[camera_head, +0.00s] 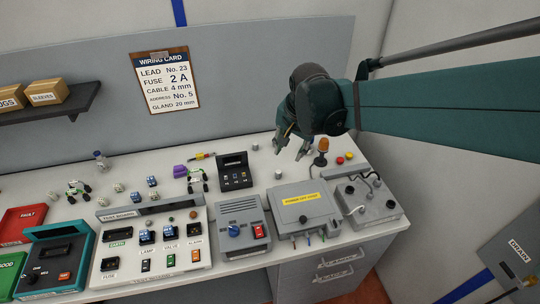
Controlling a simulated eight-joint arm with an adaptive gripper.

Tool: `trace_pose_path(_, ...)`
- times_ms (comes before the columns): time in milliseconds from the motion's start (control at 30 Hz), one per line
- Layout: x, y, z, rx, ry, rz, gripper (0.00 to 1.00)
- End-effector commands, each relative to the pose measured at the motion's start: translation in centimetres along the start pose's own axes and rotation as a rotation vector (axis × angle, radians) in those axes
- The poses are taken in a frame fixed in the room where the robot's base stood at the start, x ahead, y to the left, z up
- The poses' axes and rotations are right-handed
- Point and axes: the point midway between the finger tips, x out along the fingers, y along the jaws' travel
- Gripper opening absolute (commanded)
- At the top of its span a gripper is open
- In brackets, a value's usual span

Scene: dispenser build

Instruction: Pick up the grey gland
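My gripper (290,151) hangs over the back right of the bench, its two dark fingers apart and nothing seen between them. I cannot tell for sure which small part is the grey gland. A small pale grey piece (277,174) lies on the bench below my gripper, and another pale piece (255,145) is further back to the left. Several whitish-grey round pieces, one of them here (118,187), lie at the left of the bench. All are too small to make out in detail.
An orange-topped lamp (322,148) and small red and yellow pieces stand right of my gripper. In front are a grey box with a yellow label (305,205), a grey unit (242,222) and a task board (150,245). A black display (235,170) stands left. A wiring card (165,80) hangs behind.

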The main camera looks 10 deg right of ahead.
Motion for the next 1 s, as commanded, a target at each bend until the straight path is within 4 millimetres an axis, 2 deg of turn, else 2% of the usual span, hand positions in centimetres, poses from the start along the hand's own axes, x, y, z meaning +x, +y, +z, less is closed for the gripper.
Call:
trace_pose_path(467, 6.0, -2.8, -3.0, 0.252, -0.06, 0.079, 0.34)
trace_pose_path(1000, 14.4, -4.9, -5.4, 0.538, -0.104, 0.186, 0.34)
